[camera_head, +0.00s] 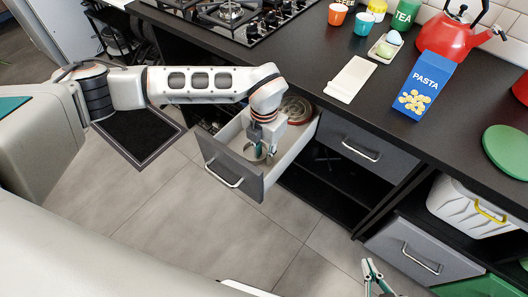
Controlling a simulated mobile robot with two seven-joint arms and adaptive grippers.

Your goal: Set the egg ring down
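A thin grey metal ring, seemingly the egg ring (250,153), shows at the front of the open drawer (232,166), low beside my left gripper. My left gripper (264,152) points down into this drawer, with its fingertips at the ring. At this size I cannot tell whether the fingers are closed on the ring or whether the ring touches the drawer floor. My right gripper (373,272) is at the bottom edge of the view, away from the drawer, with its fingers apart and nothing between them.
A round reddish-brown item (296,109) lies at the drawer's back. The worktop above holds a white board (351,79), a blue pasta box (425,86), a red kettle (447,38) and the gas hob (240,14). A closed drawer (362,148) is to the right. The floor in front is clear.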

